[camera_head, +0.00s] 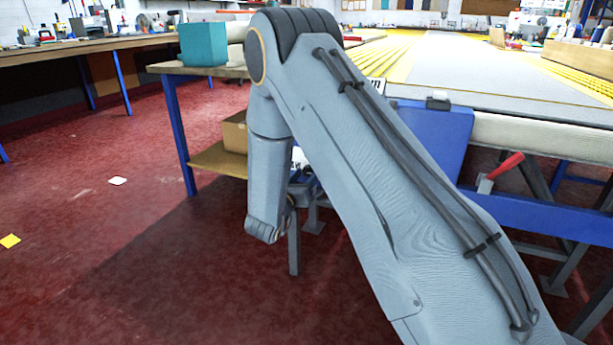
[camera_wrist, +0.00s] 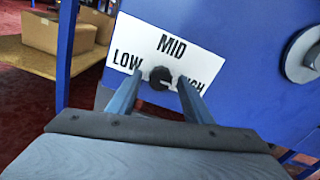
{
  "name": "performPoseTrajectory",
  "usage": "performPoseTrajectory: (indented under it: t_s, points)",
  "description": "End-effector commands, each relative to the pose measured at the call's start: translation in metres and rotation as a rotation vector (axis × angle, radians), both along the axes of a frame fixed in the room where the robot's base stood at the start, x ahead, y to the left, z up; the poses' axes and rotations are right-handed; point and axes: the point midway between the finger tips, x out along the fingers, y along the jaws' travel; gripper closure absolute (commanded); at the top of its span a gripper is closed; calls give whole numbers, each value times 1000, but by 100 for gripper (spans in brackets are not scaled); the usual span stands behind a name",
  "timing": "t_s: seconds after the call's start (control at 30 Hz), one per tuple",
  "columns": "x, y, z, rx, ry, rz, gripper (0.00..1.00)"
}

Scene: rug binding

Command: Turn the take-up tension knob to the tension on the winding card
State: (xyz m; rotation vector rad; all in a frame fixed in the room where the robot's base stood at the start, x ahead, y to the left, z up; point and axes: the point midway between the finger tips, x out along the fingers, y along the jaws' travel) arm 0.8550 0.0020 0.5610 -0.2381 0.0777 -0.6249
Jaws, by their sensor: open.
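The take-up tension knob (camera_wrist: 159,78) is small, round and black in the wrist view. It sits low on a white plate (camera_wrist: 205,62) marked LOW on the left, MID above and HIGH on the right. Which mark the knob points to cannot be told. My gripper (camera_wrist: 160,85) is open, with one finger on each side of the knob; contact is not visible. The right finger partly covers HIGH. In the head view my arm hides the knob and most of the gripper. I cannot make out a readable winding card.
The plate is on a blue panel (camera_wrist: 236,40), with a grey round fitting (camera_wrist: 303,52) at right. Cardboard boxes (camera_wrist: 60,30) stand on a shelf at left. A red-handled lever (camera_head: 507,165) sticks out at right in the head view. The red floor at left is mostly clear.

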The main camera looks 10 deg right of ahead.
Motion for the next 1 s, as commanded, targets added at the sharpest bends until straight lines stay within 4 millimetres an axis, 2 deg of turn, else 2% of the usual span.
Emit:
performPoseTrajectory:
  t_s: [0.5, 0.7, 1.0]
  points:
    - [-56, 41, 0, 0, 2, 2, 54]
    - [-62, 44, 0, 0, 1, -1, 54]
    - [-60, 50, 1, -9, 26, 18, 54]
